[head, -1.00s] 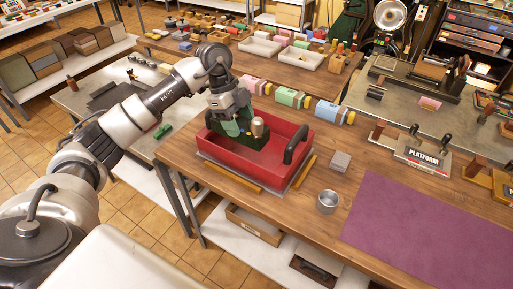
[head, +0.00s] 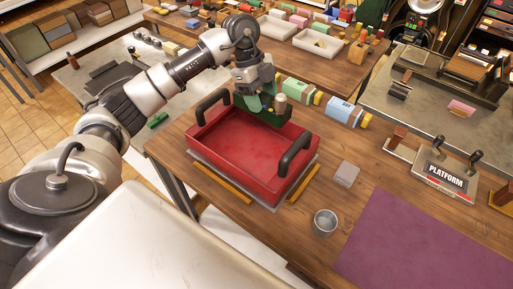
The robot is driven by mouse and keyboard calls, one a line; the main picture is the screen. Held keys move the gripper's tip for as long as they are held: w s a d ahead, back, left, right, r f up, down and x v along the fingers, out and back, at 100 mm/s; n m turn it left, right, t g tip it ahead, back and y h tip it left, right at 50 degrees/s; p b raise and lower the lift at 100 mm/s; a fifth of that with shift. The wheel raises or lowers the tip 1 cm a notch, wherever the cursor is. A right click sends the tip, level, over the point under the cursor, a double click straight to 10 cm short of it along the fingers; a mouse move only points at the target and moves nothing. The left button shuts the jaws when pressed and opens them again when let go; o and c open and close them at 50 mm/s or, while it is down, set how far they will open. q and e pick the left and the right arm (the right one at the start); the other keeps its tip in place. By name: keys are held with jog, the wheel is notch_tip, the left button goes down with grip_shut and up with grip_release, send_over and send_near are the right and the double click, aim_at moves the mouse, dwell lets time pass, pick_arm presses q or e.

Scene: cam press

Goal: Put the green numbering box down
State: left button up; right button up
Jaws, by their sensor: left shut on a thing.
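The green numbering box (head: 270,112) is dark green with a pale rounded knob on its right side. My left gripper (head: 253,102) is shut on it from above. In the head view the box shows at the back edge of the red tray (head: 208,146), overlapping its far wall. I cannot tell whether it touches the tray or the table behind. The gripper hides part of its top. My right gripper is not in view.
The red tray is empty, with two black handles. Light green (head: 296,90) and blue (head: 343,111) boxes stand behind it to the right. A grey block (head: 345,174), metal cup (head: 325,222) and purple mat (head: 420,235) lie right of the tray, with bare wood between.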

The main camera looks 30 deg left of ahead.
pick_arm(q)
jog(key=f+b, duration=0.2)
jog(key=s+f+b, duration=0.1)
jog(key=f+b, duration=0.1)
notch_tip(320, 180, down, 14)
jog(key=b, duration=0.2)
jog(key=shift+w+f+b, duration=0.15)
jog(key=shift+f+b, duration=0.05)
jog(key=shift+b, duration=0.2)
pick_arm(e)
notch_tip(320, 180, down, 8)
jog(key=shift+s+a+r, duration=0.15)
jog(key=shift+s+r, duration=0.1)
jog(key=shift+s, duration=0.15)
pick_arm(q)
jog(key=shift+f, duration=0.2)
jog(key=o, duration=1.2)
jog(key=b+v, duration=0.1)
jog(key=v, duration=1.1)
jog(key=shift+r+b, duration=0.2)
jog(key=shift+b, duration=0.15)
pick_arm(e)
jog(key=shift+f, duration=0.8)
